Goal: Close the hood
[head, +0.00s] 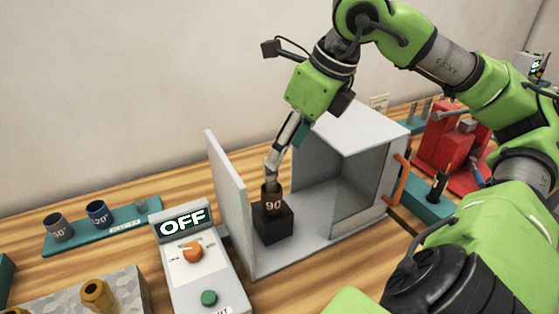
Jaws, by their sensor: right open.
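The hood (352,128) is a light grey box on the wooden bench. It stands open on its left part, between a tall left side wall (230,205) and the roofed section with a glass pane (362,185). An orange handle (401,178) is on its right side. Inside the open part, a brown bushing (273,205) marked 90 stands upright on a black block (272,226). My right gripper (271,176) points down into the opening, open, with its fingertips at the bushing's top; whether they touch it I cannot tell. My left gripper is out of view.
A control box (195,262) reading OFF, with an orange knob and green button, stands left of the hood. A teal tray (125,232) holds 50 and 20 bushings. A red device (452,145) stands to the right. A brass part (97,294) is front left.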

